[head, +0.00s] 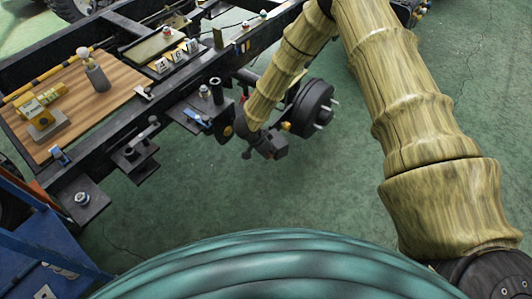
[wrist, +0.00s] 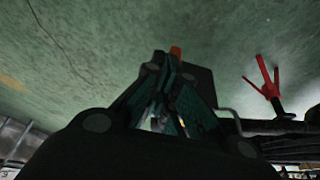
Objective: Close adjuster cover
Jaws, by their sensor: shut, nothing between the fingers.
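My gripper (head: 270,152) is at the end of my bamboo-patterned arm, beside the chassis rail and just left of a black brake drum (head: 312,108). In the wrist view my gripper (wrist: 168,112) shows dark green, with its fingers drawn together and nothing seen between them. A dark flat part (wrist: 200,82) lies beyond the fingers, with an orange piece (wrist: 176,52) at its upper edge. I cannot tell whether the fingers touch it. I cannot make out the adjuster cover for certain; my gripper and arm hide part of the area near the drum.
A wooden board (head: 110,100) with a yellow device (head: 38,112) and a grey bottle (head: 95,72) lies across the frame (head: 115,130). A red forked part (wrist: 266,82) stands at right in the wrist view. The green floor (head: 250,200) in front is clear.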

